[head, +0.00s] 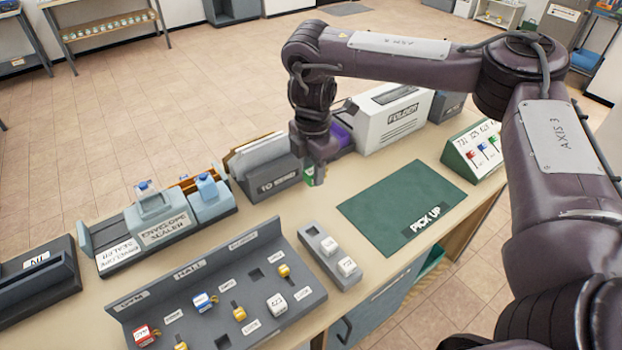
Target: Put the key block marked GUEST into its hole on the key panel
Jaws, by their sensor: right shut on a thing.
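The grey key panel (187,286) lies at the front left of the counter, with several coloured and white blocks seated in it. An empty dark square hole (256,274) shows near its back right, and another dark hole (222,342) shows near its front edge. My right gripper (313,172) points down above the counter, just right of the grey "TO" box. It is shut on a small green thing (309,175), mostly hidden by the fingers. I cannot read any mark on it, and I see no GUEST mark. My left gripper is out of view.
A small grey holder (314,243) with two white blocks stands right of the panel. A green PICK UP mat (390,215) lies clear. The envelope sealer (163,231), the grey "TO" box (268,183) and the white FOLDER box (395,130) line the back.

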